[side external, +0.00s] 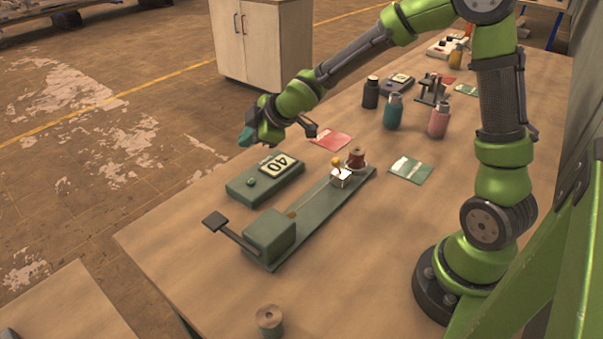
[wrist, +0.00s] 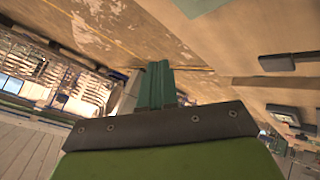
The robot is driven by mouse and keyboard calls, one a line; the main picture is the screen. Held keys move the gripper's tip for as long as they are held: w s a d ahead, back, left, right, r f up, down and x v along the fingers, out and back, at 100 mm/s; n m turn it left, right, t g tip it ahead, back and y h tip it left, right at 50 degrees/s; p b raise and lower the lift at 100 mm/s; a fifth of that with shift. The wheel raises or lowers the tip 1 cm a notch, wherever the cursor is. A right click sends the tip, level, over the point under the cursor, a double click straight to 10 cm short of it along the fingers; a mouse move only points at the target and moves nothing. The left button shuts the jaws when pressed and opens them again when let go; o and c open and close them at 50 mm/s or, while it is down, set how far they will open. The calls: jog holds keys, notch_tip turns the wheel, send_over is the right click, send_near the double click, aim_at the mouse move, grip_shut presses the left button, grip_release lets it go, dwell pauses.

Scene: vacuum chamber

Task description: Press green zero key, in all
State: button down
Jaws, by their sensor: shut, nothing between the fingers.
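A flat green box (side external: 265,178) with a lit display reading what looks like 40 (side external: 275,166) lies on the table in the side external view. A small round green key (side external: 251,182) sits on its top, left of the display. My gripper (side external: 246,137) is above and behind the box, off to its upper left in the picture, apart from the key. Its teal fingers are together and empty. They also show in the wrist view (wrist: 155,88), where the key cannot be made out.
A long green base (side external: 325,205) with a block, lever and red spool (side external: 356,158) stands beside the box. A red card (side external: 332,140), green card (side external: 410,170) and bottles (side external: 393,112) lie or stand farther back. A small cylinder (side external: 269,320) stands in front. The table's left front is clear.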

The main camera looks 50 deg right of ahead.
aim_at(254, 182)
jog(key=shift+w+r+n, duration=0.1)
jog(key=shift+r+n, duration=0.05)
jog(key=shift+n, duration=0.15)
jog(key=shift+f, duration=4.45)
jog(key=shift+f, duration=0.15)
jog(key=shift+f, duration=0.3)
jog(key=shift+f, duration=0.4)
jog(key=shift+r, duration=0.85)
